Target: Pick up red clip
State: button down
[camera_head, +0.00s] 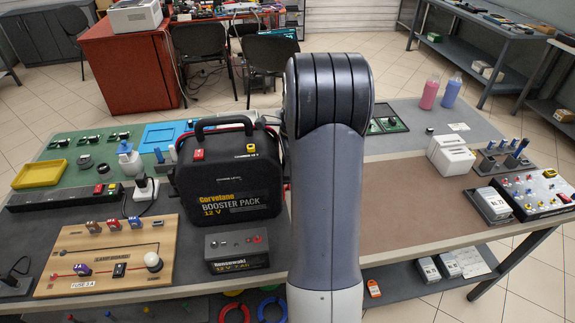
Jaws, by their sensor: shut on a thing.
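My own arm link (330,190) fills the middle of the view, and my gripper is hidden, so I see neither its jaws nor anything in them. A black booster pack (235,180) with a carry handle stands on the table left of my arm. A small red piece (198,154) is on the pack's upper left, and a small yellow piece (250,149) is on its upper right. I cannot tell whether the red piece is the red clip. No other clear red clip shows.
A small grey battery box (237,250) stands in front of the pack. A wooden fuse board (110,255) lies at the left, with a yellow tray (40,174) behind it. White boxes (450,155) and a switch panel (535,192) stand at the right. The brown tabletop (410,205) right of my arm is clear.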

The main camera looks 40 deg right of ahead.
dwell(0.3)
notch_tip(320, 180, up, 10)
jog(key=shift+r, duration=0.1)
jog(key=shift+r+p, duration=1.45)
jog(key=shift+p, duration=0.3)
